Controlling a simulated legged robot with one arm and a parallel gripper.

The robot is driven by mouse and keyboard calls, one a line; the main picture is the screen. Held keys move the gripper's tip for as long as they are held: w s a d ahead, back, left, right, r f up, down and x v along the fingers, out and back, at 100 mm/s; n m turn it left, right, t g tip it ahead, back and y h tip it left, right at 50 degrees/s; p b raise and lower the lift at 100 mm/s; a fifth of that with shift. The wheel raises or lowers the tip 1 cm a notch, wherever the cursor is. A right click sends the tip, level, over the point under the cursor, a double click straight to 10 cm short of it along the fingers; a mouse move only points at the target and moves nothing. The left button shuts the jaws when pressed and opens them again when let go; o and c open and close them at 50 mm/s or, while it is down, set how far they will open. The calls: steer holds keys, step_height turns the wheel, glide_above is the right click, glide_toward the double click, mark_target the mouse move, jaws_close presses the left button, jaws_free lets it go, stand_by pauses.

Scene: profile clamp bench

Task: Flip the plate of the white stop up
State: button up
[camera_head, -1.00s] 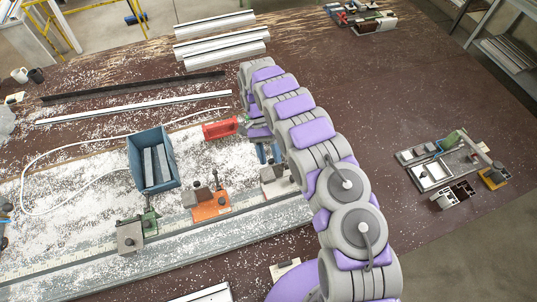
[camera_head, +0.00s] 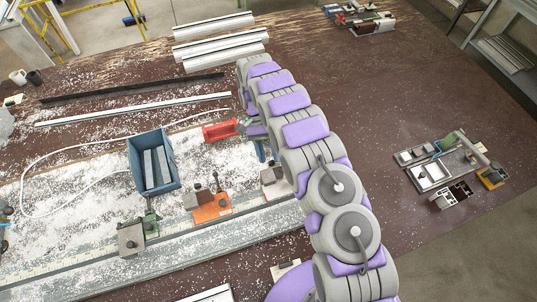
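The white stop (camera_head: 272,181) sits on the long metal rail, right of the orange stop (camera_head: 211,208). My arm hides part of its right side. A small dark part shows at its top, but I cannot tell how its plate lies. My arm reaches over the bench and bends down at its far end. The end of my arm (camera_head: 257,131) is just beyond the white stop, partly hidden behind nearer links. Narrow blue parts show below it, close above the stop. I cannot tell whether my gripper touches the stop, nor whether it is open.
A red piece (camera_head: 220,131) lies beside the arm's end. A blue bin (camera_head: 133,164) holds grey bars. A green stop (camera_head: 131,238) stands left on the rail. White profiles (camera_head: 220,37) lie at the back. A fixture (camera_head: 432,174) is at right; the brown bench around it is mostly clear.

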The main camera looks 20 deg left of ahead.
steer(key=shift+s+d+r, duration=0.2)
steer(key=shift+s+r, duration=0.1)
steer(key=shift+r, duration=0.4)
steer(key=shift+s+d, duration=0.5)
steer(key=shift+s, duration=0.1)
steer(key=s+d+r+b, duration=0.1)
steer(key=s+d, duration=0.6)
steer(key=s, duration=0.4)
steer(key=shift+s+d+r, duration=0.15)
steer(key=shift+s+d, duration=0.1)
steer(key=shift+s, duration=0.05)
